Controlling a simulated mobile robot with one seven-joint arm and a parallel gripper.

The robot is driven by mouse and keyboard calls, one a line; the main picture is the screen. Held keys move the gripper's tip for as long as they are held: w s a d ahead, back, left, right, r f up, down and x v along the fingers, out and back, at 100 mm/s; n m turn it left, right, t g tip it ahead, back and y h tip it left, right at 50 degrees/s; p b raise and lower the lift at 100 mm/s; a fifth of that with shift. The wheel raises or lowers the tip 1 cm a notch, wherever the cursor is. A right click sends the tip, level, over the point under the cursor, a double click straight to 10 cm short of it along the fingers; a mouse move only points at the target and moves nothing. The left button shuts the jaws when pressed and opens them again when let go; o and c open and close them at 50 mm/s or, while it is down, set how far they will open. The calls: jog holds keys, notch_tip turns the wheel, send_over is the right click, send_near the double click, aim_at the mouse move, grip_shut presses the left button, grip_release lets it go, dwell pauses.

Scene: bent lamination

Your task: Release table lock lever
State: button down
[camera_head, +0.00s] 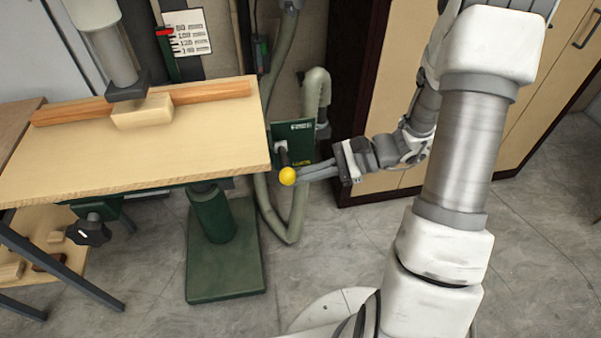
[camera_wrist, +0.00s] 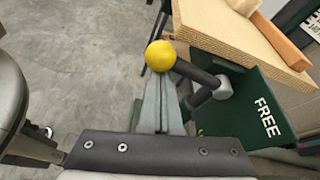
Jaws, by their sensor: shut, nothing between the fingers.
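The table lock lever is a dark rod (camera_wrist: 196,71) with a yellow ball knob (camera_head: 287,176), on a green plate (camera_head: 294,143) beside the table's right edge. In the head view the rod runs down from its pivot to the knob. In the wrist view the knob (camera_wrist: 161,56) is at upper centre, and the plate (camera_wrist: 240,112) reads "FREE". My gripper (camera_head: 301,174) comes from the right with its fingers together and empty. In the wrist view the fingertips (camera_wrist: 160,80) reach the knob and lie beside the rod. I cannot tell whether they touch it.
The wooden tabletop (camera_head: 200,145) carries a pale block (camera_head: 142,111) and a wooden strip (camera_head: 215,92). A green pedestal (camera_head: 212,212) stands below it. A grey hose (camera_head: 297,205) hangs behind the lever. A cabinet (camera_head: 385,125) stands at the right. Open floor lies in front.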

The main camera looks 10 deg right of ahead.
dwell(0.6)
notch_tip(320, 180, down, 4)
jog(key=b, duration=0.3)
jog(key=w+p+v, duration=0.1)
jog(key=v, duration=0.9)
jog(key=shift+d+r, duration=0.1)
jog(key=shift+r, duration=0.05)
jog(key=s+a+r+n+t+h+p, duration=0.1)
jog(key=s+a+r+n+h+p, duration=0.1)
jog(key=r, duration=0.6)
jog(key=s+a+r+n+t+h+p, duration=0.1)
jog(key=s+a+r+n+h+p, duration=0.1)
jog(key=s+r+n+h, duration=0.3)
jog(key=s+a+r+n+t+h+p, duration=0.1)
jog(key=s+a+r+n+h+p, duration=0.1)
jog(key=r+n+h, duration=0.4)
notch_tip(320, 180, up, 5)
jog(key=s+n+p, duration=0.1)
jog(key=s+n, duration=0.1)
jog(key=n, duration=0.1)
jog(key=shift+s+f+t+h, duration=0.2)
jog(key=shift+s+t+h, duration=0.05)
jog(key=shift+t+h, duration=0.05)
